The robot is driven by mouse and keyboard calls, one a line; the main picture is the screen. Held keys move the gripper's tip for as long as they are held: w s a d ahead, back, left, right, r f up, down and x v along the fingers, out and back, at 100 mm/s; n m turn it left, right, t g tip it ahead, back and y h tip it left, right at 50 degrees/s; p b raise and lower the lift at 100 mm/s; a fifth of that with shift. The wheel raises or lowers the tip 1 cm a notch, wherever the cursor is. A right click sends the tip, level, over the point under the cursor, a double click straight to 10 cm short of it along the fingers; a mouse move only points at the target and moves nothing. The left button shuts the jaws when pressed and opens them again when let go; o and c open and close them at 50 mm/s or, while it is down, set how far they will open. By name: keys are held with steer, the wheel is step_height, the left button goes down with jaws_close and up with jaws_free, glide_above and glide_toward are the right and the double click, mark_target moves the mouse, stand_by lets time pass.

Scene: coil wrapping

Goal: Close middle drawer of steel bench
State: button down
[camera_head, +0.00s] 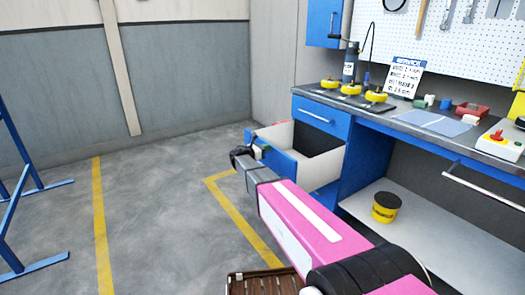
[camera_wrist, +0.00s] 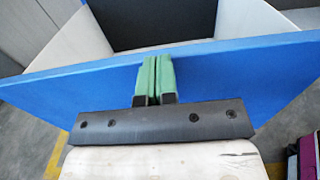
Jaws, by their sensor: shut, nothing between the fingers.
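The steel bench (camera_head: 362,145) has blue drawer fronts and a dark top. Its middle drawer (camera_head: 286,158) is pulled well out, with pale walls and a dark interior. The top drawer (camera_head: 320,116) is shut. My gripper (camera_head: 257,150) is at the outer side of the open drawer's front. In the wrist view, my gripper's green fingers (camera_wrist: 156,72) are together and empty, with their tips near the top edge of the blue drawer front (camera_wrist: 235,78). I cannot tell whether they touch it. Its handle is hidden.
A yellow tub (camera_head: 386,207) sits on the lower shelf. A wooden pallet-like thing (camera_head: 262,283) lies below my arm. The floor at left is clear up to a blue frame (camera_head: 22,200).

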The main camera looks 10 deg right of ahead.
steer(key=shift+d, duration=0.15)
steer(key=x, duration=3.2)
steer(key=shift+w+d, duration=0.15)
steer(key=shift+d, duration=0.15)
